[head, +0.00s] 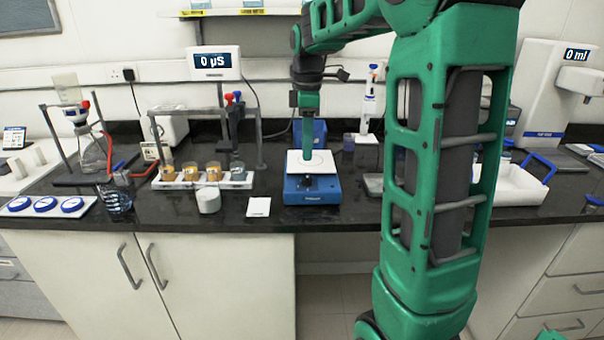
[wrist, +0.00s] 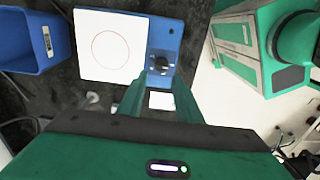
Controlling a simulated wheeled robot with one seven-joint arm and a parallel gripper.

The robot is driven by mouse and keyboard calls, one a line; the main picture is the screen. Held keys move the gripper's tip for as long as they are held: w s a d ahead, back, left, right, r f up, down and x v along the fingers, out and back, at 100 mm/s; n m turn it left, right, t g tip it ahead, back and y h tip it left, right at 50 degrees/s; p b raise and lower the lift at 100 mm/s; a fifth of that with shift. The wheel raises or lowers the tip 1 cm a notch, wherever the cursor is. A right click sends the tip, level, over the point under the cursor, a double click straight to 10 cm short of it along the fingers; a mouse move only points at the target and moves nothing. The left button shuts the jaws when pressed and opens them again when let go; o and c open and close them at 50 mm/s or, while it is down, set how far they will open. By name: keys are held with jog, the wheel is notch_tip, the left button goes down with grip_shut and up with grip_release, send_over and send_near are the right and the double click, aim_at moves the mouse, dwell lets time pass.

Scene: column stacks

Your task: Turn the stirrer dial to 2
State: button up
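The stirrer (head: 312,190) is a blue box with a white square top plate, standing near the bench's front edge. Its dark round dial (wrist: 160,63) is on the blue strip beside the plate in the wrist view. The dial's setting is too small to read. My gripper (head: 307,156) points down over the stirrer in the head view. In the wrist view my gripper (wrist: 161,73) has its two green fingers apart, with bench and a white card showing between them. The dial appears just beyond the fingertips, roughly centred between them. I cannot tell whether they touch it.
The white card (head: 258,207) lies left of the stirrer, beside a small white pot (head: 208,200). A rack of beakers (head: 203,183) stands further left. A blue container (wrist: 30,42) is near the plate. A white tray (head: 512,187) is at right.

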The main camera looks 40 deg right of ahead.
aim_at(307, 175)
notch_tip(307, 175, down, 8)
jog(key=shift+f, duration=0.1)
jog(key=shift+c, duration=0.6)
jog(key=c, duration=0.6)
jog(key=shift+a, duration=0.15)
jog(key=shift+c, duration=0.2)
